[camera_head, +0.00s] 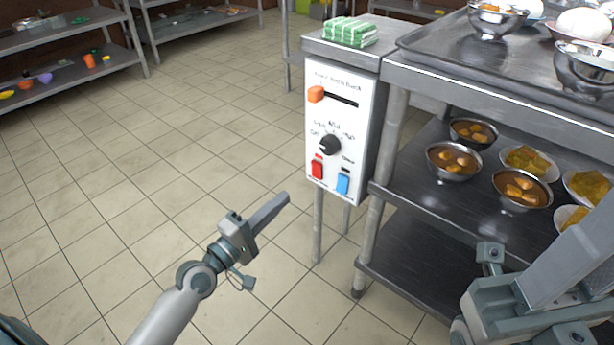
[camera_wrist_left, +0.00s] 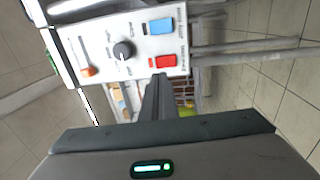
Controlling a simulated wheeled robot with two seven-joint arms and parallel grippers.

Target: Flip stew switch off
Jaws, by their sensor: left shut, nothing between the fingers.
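The white control panel (camera_head: 335,130) has a red rocker switch (camera_head: 317,170) at lower left and a blue rocker switch (camera_head: 343,184) at lower right. The small label by the blue one seems to read "Stew", but is blurred. In the left wrist view the blue switch (camera_wrist_left: 161,26) and red switch (camera_wrist_left: 163,62) show sideways. My left gripper (camera_head: 284,198) is shut and empty, lower left of the panel and apart from it. Its fingers (camera_wrist_left: 158,82) point toward the red switch side. My right gripper (camera_head: 530,300) is partly in view at lower right; its jaw state is unclear.
The panel also has a black knob (camera_head: 330,145) and an orange slider (camera_head: 316,94). A green-striped cloth (camera_head: 350,32) lies on top. A metal shelf (camera_head: 430,195) with stew bowls stands to the right. The tiled floor (camera_head: 190,130) to the left is clear.

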